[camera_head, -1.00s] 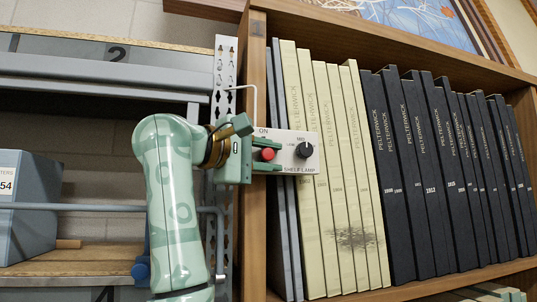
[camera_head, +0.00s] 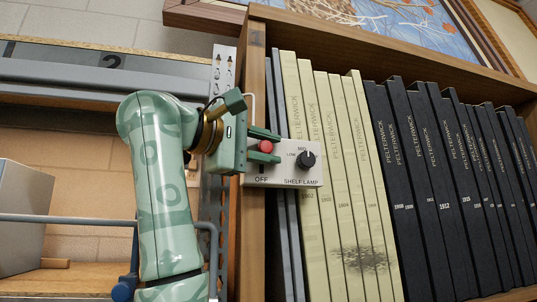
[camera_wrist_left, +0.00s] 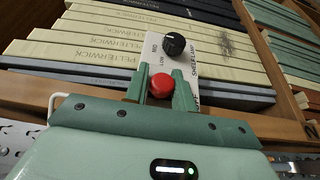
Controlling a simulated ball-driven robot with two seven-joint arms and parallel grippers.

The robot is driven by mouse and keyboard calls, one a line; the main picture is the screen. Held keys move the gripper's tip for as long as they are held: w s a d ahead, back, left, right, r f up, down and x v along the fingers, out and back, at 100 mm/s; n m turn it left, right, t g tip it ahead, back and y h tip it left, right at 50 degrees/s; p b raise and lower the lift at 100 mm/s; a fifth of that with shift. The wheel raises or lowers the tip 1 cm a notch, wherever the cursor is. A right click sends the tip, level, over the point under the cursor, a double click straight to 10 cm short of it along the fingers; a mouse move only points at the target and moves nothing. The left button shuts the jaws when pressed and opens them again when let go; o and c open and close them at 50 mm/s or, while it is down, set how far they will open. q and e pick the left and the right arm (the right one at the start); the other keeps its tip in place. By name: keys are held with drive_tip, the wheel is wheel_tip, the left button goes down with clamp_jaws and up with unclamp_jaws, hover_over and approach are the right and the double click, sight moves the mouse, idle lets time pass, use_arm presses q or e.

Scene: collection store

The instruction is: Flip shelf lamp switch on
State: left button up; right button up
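The white shelf lamp plate (camera_head: 285,177) is fixed at the bookcase's left upright. It carries a black dial (camera_head: 306,159) and a red switch knob (camera_head: 265,146). The knob sits high, toward the plate's upper end; OFF is readable below it, and the ON mark is hidden behind my gripper. My left gripper (camera_head: 264,145) has one finger above and one below the knob. In the left wrist view the fingers (camera_wrist_left: 160,90) hug the red knob (camera_wrist_left: 161,85) closely on both sides. The dial (camera_wrist_left: 173,44) stands clear of them. My right gripper is not in view.
Cream volumes (camera_head: 340,180) and dark volumes (camera_head: 430,180) fill the bookcase right of the plate. The wooden upright (camera_head: 250,220) and a perforated metal post (camera_head: 222,75) stand close to my left gripper. A grey box (camera_head: 22,215) sits on the brightly lit left shelf.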

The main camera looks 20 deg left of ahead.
use_arm(q)
drive_tip(key=shift+o, duration=1.3)
drive_tip(key=shift+s+r, duration=0.15)
drive_tip(key=shift+s, duration=0.15)
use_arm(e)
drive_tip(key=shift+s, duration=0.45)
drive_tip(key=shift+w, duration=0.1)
use_arm(q)
drive_tip(key=shift+a, duration=0.1)
drive_tip(key=b+v, duration=1.2)
drive_tip(key=v, duration=0.4)
drive_tip(key=shift+s, duration=0.15)
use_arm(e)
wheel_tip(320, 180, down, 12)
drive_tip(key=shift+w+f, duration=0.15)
